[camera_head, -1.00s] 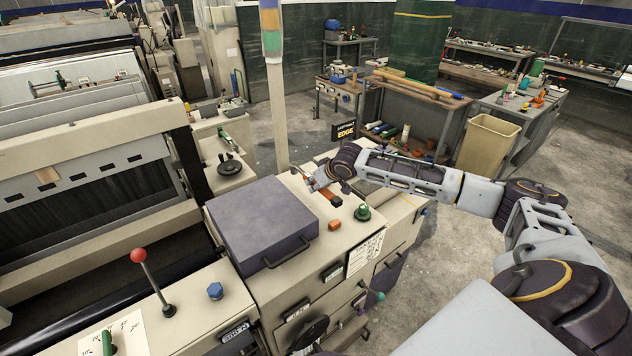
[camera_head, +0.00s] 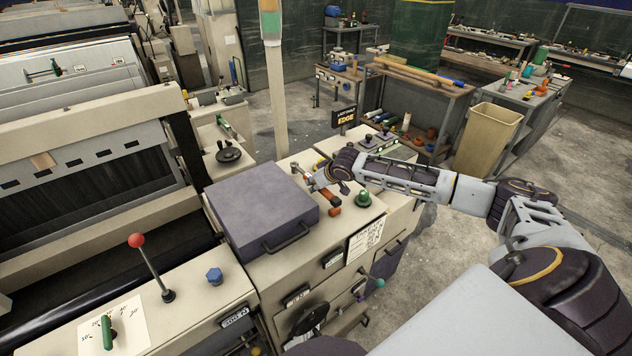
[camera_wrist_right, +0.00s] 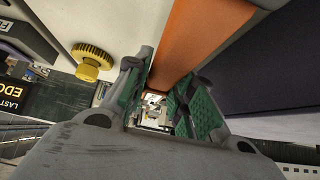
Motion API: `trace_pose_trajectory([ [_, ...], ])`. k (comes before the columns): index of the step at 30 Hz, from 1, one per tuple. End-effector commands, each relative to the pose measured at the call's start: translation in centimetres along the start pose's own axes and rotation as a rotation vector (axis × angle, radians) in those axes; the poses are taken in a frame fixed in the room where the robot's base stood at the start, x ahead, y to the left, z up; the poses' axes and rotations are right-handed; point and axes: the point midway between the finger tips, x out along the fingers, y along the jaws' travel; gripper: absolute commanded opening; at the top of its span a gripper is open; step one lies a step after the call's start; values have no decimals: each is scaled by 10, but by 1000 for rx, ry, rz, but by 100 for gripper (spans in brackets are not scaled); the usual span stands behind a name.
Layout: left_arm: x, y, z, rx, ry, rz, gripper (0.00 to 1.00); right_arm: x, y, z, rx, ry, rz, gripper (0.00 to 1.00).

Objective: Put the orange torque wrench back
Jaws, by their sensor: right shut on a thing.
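The orange torque wrench (camera_head: 327,195) is at the far part of the beige machine top, right of the purple-grey box. My right gripper (camera_head: 316,184) is shut on it. In the right wrist view the orange bar (camera_wrist_right: 201,38) runs up from between the green finger pads of the gripper (camera_wrist_right: 165,95). In the head view the wrench's near end lies just behind a small orange-brown block (camera_head: 334,212). I cannot tell whether the wrench touches the machine top. Its far part is partly hidden by my gripper. My left gripper is out of view.
The purple-grey box (camera_head: 262,212) with a handle stands left of the wrench. A green knob (camera_head: 363,197) stands to its right. A red-balled lever (camera_head: 150,264) rises at front left. A tool bench (camera_head: 418,88) and beige bin (camera_head: 487,138) stand behind.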

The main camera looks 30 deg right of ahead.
Motion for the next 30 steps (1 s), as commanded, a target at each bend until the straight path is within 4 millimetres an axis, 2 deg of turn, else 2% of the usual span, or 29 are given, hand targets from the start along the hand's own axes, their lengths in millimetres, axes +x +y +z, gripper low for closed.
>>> trace_pose_trajectory([
  [30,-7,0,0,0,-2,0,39,-1,-1,-1,1,3,-1,0],
])
